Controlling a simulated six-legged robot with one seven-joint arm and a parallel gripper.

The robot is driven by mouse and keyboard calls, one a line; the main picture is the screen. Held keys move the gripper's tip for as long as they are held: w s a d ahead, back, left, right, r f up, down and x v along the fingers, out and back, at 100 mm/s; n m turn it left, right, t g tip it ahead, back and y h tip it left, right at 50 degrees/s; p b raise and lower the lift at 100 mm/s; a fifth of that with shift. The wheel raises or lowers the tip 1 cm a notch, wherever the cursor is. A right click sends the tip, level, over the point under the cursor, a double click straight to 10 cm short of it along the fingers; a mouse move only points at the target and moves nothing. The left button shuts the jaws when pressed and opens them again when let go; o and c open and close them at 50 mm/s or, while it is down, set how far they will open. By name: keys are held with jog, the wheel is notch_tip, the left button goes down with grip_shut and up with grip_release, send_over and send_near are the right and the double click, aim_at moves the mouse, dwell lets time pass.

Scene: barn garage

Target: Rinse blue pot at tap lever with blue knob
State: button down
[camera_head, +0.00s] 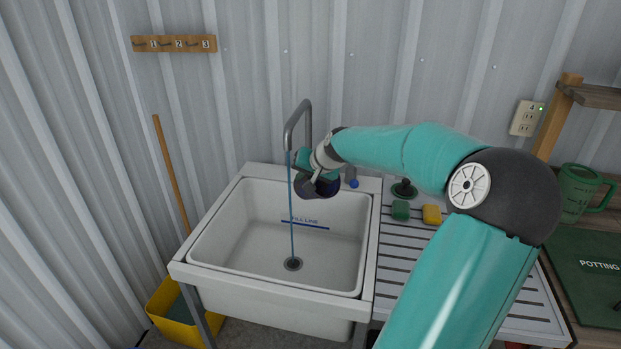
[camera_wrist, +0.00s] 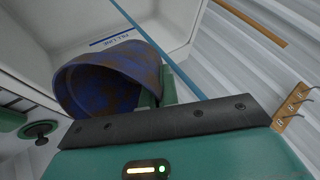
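The blue pot (camera_wrist: 115,88), its inside mottled with brown, is held at its rim by my gripper (camera_wrist: 162,88). In the head view the pot (camera_head: 328,187) shows only as a dark blue part, mostly hidden by my gripper (camera_head: 308,182), above the back of the sink. A thin blue stream of water (camera_head: 291,215) runs from the tap spout (camera_head: 290,140) to the drain. The stream (camera_wrist: 160,48) passes beside the pot in the wrist view. The tap lever with the blue knob (camera_head: 353,183) is just right of the pot.
The white sink (camera_head: 205,235) has a fill line and a drain (camera_head: 293,264). Right of it, a slatted board (camera_head: 400,250) bears a green sponge (camera_head: 400,210), a yellow one (camera_head: 432,214) and a dark green plunger-like thing (camera_head: 404,189). A yellow bucket (camera_head: 165,300) stands lower left.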

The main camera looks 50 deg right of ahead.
jog(key=w, duration=0.2)
jog(key=w+f, duration=0.1)
jog(key=w, duration=0.2)
jog(key=shift+w+d+f, duration=0.1)
jog(key=shift+w+d, duration=0.05)
jog(key=shift+w, duration=0.2)
jog(key=shift+d, duration=0.15)
dwell(0.4)
jog(key=shift+d, duration=0.45)
jog(key=shift+a, duration=0.1)
jog(key=shift+a, duration=0.55)
jog(key=shift+s, duration=0.1)
jog(key=shift+s+a, duration=0.1)
jog(key=shift+s, duration=3.8)
